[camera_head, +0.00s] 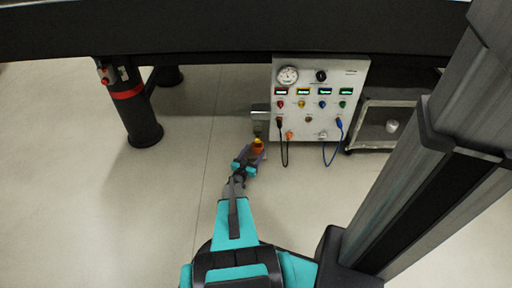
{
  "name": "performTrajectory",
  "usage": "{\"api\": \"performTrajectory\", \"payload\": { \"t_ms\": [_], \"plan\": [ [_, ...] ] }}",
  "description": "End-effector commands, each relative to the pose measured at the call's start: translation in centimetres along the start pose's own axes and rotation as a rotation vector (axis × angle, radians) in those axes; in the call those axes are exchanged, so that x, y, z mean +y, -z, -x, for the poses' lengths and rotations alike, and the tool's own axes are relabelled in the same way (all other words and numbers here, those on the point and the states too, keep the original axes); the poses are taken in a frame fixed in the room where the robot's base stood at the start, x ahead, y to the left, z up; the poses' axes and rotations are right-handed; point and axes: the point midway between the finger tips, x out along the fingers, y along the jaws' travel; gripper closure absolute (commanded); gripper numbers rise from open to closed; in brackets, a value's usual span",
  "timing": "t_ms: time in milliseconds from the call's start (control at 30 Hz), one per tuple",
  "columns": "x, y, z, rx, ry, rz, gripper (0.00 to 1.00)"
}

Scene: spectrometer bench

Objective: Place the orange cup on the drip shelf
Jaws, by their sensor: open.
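The small orange cup (258,146) is at the left side of the white instrument panel, below a grey block that sticks out from it. My gripper (252,161) is open, right at the cup on its near side; I cannot tell whether the fingers touch it. A small purple-grey surface (263,154) shows beside the cup and may be the drip shelf. The cup's underside is hidden, so I cannot tell what it rests on.
The instrument panel (345,92) has a dial, displays, knobs and hanging black and blue cables (331,158). The grey block (260,110) juts out over the cup. A metal-framed rack (376,137) stands right. A black table leg (139,115) stands left. The floor between is clear.

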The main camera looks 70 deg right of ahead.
Motion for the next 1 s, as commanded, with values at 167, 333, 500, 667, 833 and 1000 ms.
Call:
{"api": "performTrajectory", "payload": {
  "t_ms": [167,333,500,667,833,1000],
  "plan": [
    [-0.1,0.2,1.7,0.001,0.001,0.0,0.36],
    [0.0,0.0,2.2,0.001,0.0,0.0,0.36],
    [0.0,0.0,2.1,0.001,0.0,0.0,0.36],
    [0.0,0.0,2.1,0.001,0.0,0.0,0.36],
    [0.0,0.0,2.1,0.001,0.0,0.0,0.36],
    [-0.1,0.0,2.1,0.001,0.0,0.0,0.36]
  ]
}}
